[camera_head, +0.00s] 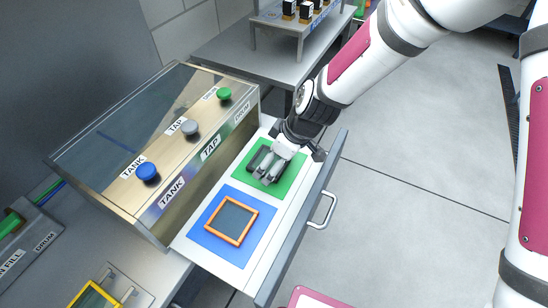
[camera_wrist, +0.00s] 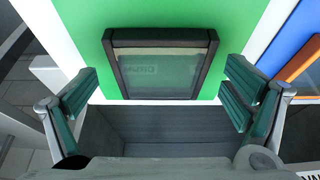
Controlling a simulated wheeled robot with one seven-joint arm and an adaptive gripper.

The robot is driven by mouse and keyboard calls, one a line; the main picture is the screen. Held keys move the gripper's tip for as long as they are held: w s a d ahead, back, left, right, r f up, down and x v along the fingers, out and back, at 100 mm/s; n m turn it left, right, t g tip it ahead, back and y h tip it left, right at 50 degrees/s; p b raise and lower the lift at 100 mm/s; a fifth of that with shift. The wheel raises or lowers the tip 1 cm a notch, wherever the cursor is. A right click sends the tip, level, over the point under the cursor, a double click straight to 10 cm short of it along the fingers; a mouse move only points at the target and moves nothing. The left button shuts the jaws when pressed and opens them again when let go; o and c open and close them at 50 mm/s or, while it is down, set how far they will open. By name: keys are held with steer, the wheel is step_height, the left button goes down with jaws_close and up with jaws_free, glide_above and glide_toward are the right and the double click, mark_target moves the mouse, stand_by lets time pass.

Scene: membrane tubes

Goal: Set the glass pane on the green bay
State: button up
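A dark-framed glass pane (camera_wrist: 160,68) lies on the green bay (camera_wrist: 80,20) in the wrist view. Faint lettering shows in its glass. The green bay also shows in the head view (camera_head: 290,186), with my gripper (camera_head: 266,167) low over it, hiding most or all of this pane. In the wrist view, the fingers of my gripper (camera_wrist: 160,88) are spread apart, one to each side of the pane, with visible gaps to its frame. A second pane, orange-framed (camera_head: 231,220), lies on the blue bay (camera_head: 210,242).
The bays are in an open drawer with a metal handle (camera_head: 324,211). Left of it is a cabinet with blue (camera_head: 147,172), grey (camera_head: 190,127) and green (camera_head: 224,94) knobs. A yellow frame (camera_head: 95,295) stands at lower left. Open floor lies to the right.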

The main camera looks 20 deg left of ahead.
steer(key=shift+d+r, duration=0.1)
steer(key=shift+r, duration=0.4)
steer(key=v, duration=1.1)
steer(key=shift+r, duration=0.15)
steer(key=s+d+r+m+t+h, duration=0.1)
steer(key=d+r+m+h, duration=0.1)
steer(key=d+r+m, duration=0.5)
steer(key=s+d+r+m+t+h, duration=0.15)
steer(key=d+r, duration=0.25)
steer(key=d, duration=0.8)
steer(key=s+d+r+m+t+h, duration=0.1)
steer(key=s+d+r+m+t, duration=0.1)
steer(key=s+d+r+m, duration=0.3)
steer(key=s+d+m, duration=0.3)
steer(key=s+d, duration=0.3)
steer(key=d, duration=0.3)
steer(key=shift+s, duration=0.4)
steer(key=shift+r+m, duration=0.1)
steer(key=shift+m, duration=0.15)
